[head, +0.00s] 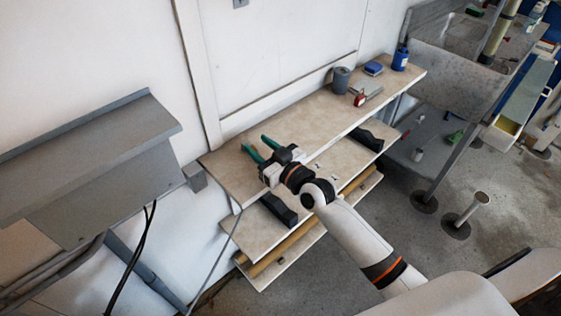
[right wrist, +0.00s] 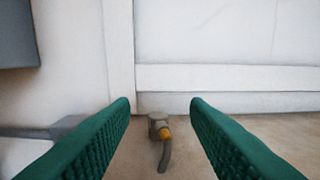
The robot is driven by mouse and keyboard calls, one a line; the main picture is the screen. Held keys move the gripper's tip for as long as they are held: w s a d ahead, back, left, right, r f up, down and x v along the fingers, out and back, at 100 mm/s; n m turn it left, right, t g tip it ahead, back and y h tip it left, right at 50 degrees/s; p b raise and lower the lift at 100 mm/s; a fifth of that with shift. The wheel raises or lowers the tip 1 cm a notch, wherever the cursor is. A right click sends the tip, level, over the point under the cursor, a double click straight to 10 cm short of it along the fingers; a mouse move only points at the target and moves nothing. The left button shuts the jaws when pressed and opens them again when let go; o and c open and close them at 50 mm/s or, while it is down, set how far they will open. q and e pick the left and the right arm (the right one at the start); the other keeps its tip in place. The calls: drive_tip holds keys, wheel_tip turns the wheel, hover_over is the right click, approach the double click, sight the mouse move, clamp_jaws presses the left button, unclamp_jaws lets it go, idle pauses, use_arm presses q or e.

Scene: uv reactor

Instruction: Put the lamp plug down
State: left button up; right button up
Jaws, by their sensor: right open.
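My right gripper (head: 254,143) is over the left end of the top shelf (head: 225,165) in the head view. Its two green fingers are spread wide, with nothing gripped between them. In the right wrist view, a small grey plug with an orange-yellow part and a short dark tail (right wrist: 158,128) rests on the beige shelf surface. It looks like the lamp plug. It appears in the gap between the fingers of the right gripper (right wrist: 160,106), clear of both. I cannot make it out in the head view. My left gripper is not in view.
A grey cup (head: 341,80), a blue block (head: 374,68), a blue bottle (head: 400,60) and a small red item (head: 360,100) stand at the shelf's right end. The shelf's middle is clear. The white wall (head: 260,60) is behind; a grey housing (head: 100,165) is left.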

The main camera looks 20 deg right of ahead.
drive_tip(key=v, duration=1.1)
drive_tip(key=shift+s+d, duration=0.15)
drive_tip(key=shift+s, duration=0.25)
drive_tip(key=shift+f, duration=0.15)
drive_tip(key=s+d+f+m+g+h, duration=0.1)
drive_tip(key=s+d+f+g+h, duration=0.15)
drive_tip(key=f, duration=0.85)
drive_tip(key=s+d+f+g+h, duration=0.1)
drive_tip(key=s+f+g, duration=0.15)
drive_tip(key=f, duration=0.85)
drive_tip(key=s+d+f+m+g+h, duration=0.1)
drive_tip(key=s+d+f+g, duration=0.15)
drive_tip(key=f, duration=0.95)
drive_tip(key=s+a+f+g, duration=0.1)
drive_tip(key=s+f+g, duration=0.1)
drive_tip(key=s+f, duration=0.4)
drive_tip(key=s+a+f+g+h, duration=0.1)
drive_tip(key=s+f+g, duration=0.2)
drive_tip(key=s+f, duration=0.4)
drive_tip(key=s+a+f+g, duration=0.1)
drive_tip(key=s+f+g, duration=0.2)
drive_tip(key=s, duration=1.6)
wheel_tip(320, 180, down, 3)
drive_tip(key=shift+a+f+h, duration=0.2)
drive_tip(key=shift+a+h, duration=0.15)
drive_tip(key=shift+a, duration=0.05)
drive_tip(key=shift+g, duration=0.25)
